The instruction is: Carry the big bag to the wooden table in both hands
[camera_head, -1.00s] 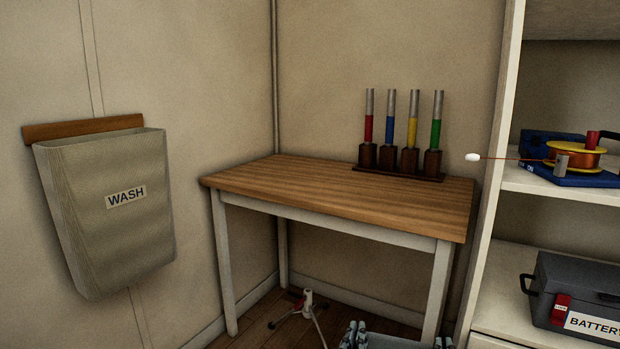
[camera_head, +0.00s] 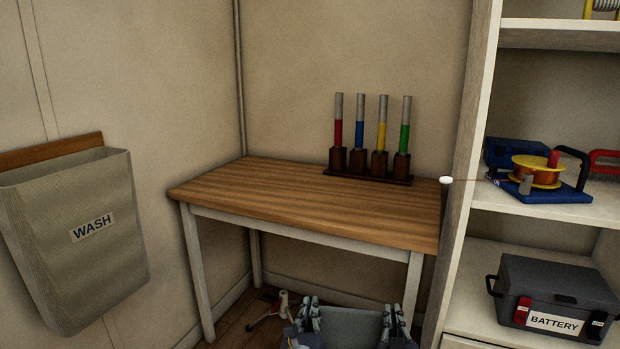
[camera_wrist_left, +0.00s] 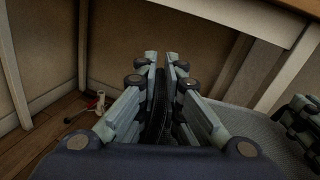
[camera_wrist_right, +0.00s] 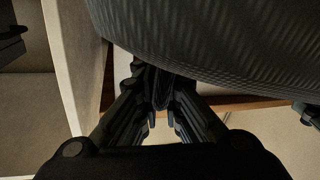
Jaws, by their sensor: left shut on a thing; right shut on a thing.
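The big bag (camera_head: 353,327) shows as a grey body at the bottom edge of the head view, between my two grippers; most of it is cut off. My left gripper (camera_head: 311,310) is shut on a dark strap or edge of it, seen in the left wrist view (camera_wrist_left: 165,65). My right gripper (camera_head: 394,318) is shut on its other side; in the right wrist view the bag's dark ribbed side (camera_wrist_right: 210,40) fills the top. The wooden table (camera_head: 300,203) stands beyond the bag, its brown top above and behind both grippers in the head view.
A rack of coloured tubes (camera_head: 370,160) stands at the table's back right. White shelves (camera_head: 545,215) with a battery box (camera_head: 550,295) are at right, a WASH bag (camera_head: 80,235) at left. The table's front and left are bare.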

